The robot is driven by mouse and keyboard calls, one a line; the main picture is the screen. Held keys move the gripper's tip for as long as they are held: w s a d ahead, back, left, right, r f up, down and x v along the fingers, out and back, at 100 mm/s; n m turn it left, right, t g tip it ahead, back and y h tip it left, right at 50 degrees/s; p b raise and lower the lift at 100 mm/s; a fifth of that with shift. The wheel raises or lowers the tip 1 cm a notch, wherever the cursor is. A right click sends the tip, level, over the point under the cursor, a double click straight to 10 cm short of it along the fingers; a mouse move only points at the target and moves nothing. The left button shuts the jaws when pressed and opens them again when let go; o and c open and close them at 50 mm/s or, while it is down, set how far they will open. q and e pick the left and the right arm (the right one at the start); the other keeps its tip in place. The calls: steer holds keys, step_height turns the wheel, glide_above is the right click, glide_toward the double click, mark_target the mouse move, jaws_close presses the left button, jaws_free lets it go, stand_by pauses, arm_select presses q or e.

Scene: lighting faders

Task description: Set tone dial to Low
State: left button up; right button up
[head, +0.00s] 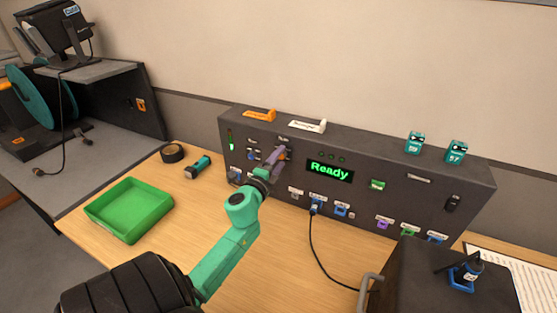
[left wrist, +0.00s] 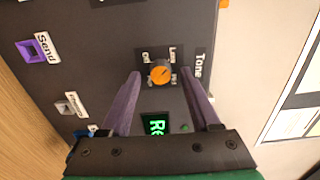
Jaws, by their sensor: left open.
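The tone dial (left wrist: 160,72) is a round orange knob on the dark panel, beside the label "Tone" in the left wrist view. Small setting words surround it, one reading "Low"; I cannot tell which its mark points to. My left gripper (left wrist: 163,76) is open, its two purple-grey fingers on either side of the knob in that view. I cannot tell whether they touch it. My right gripper is not in view.
A green display (head: 330,171) reads "Ready" right of the gripper. A black cable (head: 313,250) hangs from a socket below. A green tray (head: 130,209), tape roll (head: 172,153) and flashlight (head: 197,167) lie left. A dark box (head: 435,275) stands front right.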

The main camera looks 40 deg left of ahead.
arm_select(q)
steer(key=shift+s, duration=0.15)
steer(key=shift+s+d+f, duration=0.1)
steer(key=shift+s+d, duration=0.05)
steer(key=shift+s, duration=0.15)
steer(key=b+v, duration=0.3)
steer(key=v, duration=1)
steer(key=shift+s, duration=0.3)
